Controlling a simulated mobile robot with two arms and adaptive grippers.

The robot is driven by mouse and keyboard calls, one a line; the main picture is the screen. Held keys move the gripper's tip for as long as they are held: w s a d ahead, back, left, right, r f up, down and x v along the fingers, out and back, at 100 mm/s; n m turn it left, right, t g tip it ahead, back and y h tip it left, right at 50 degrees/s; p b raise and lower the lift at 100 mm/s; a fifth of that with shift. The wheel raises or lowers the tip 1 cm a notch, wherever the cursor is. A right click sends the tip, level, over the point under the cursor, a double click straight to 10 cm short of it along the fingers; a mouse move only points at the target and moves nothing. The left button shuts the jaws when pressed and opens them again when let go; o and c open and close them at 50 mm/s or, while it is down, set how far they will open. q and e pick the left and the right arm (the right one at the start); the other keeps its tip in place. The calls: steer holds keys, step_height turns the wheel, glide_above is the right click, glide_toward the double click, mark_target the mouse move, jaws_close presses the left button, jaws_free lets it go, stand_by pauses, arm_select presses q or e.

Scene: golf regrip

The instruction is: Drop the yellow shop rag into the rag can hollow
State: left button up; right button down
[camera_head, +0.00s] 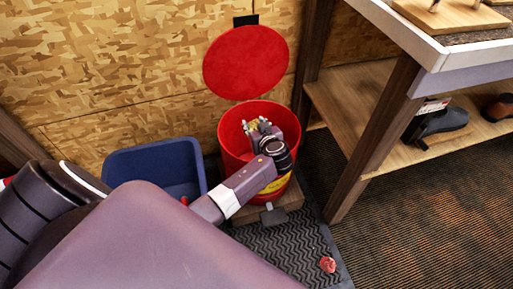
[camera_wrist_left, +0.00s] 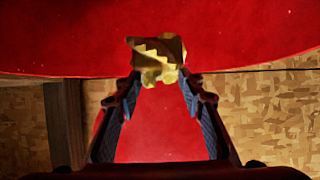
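The red rag can (camera_head: 230,135) stands against the wall with its round red lid (camera_head: 246,62) raised behind the opening. My left gripper (camera_head: 255,125) reaches in from the left and is over the can's mouth. In the left wrist view its two fingertips (camera_wrist_left: 160,76) are closed on the crumpled yellow shop rag (camera_wrist_left: 158,58), which sticks out past the tips. Only small yellowish bits show at the gripper in the head view. Red surfaces of the can fill much of the wrist view. My gripper and wrist hide part of the can's inside. My right gripper is out of view.
A blue bin (camera_head: 150,158) stands left of the can. A grey pedal (camera_head: 273,215) is at the can's front. A small red crumpled thing (camera_head: 327,265) lies on the black mat (camera_head: 285,248). A wooden shelf unit (camera_head: 375,145) with shoes (camera_head: 440,123) stands on the right.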

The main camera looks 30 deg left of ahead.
arm_select(q)
steer(key=o, duration=0.3)
steer(key=shift+s+d+r, duration=0.1)
steer(key=shift+s+d, duration=0.15)
steer(key=shift+d, duration=0.05)
steer(key=v, duration=1.1)
steer(key=shift+s+r, duration=0.1)
steer(key=shift+s, duration=0.05)
